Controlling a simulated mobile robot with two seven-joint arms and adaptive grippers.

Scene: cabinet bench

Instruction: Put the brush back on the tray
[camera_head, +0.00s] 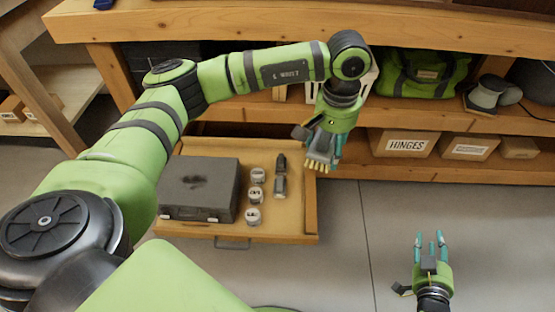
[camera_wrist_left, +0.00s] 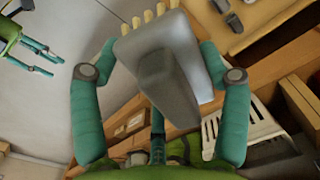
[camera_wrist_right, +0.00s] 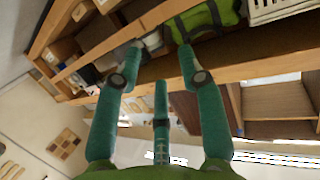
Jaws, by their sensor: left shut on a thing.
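My left gripper (camera_head: 323,150) is shut on the brush, which has a grey body (camera_wrist_left: 168,65) and pale yellow bristles (camera_head: 318,165). In the left wrist view the brush sits between both teal fingers, bristles pointing outward. In the head view the brush is beside the right edge of a pulled-out shallow wooden drawer (camera_head: 290,228), the only tray-like thing I see; its exact height above the edge is unclear. My right gripper (camera_head: 430,240) is open and empty over the floor at lower right; the right wrist view shows nothing between its fingers.
The drawer holds a dark grey case (camera_head: 199,188), white-lidded jars (camera_head: 254,216) and a dark tool (camera_head: 280,178). Bare wood shows right of the tool. Behind are shelves with a green bag (camera_head: 420,75) and a HINGES box (camera_head: 402,143). The floor at right is clear.

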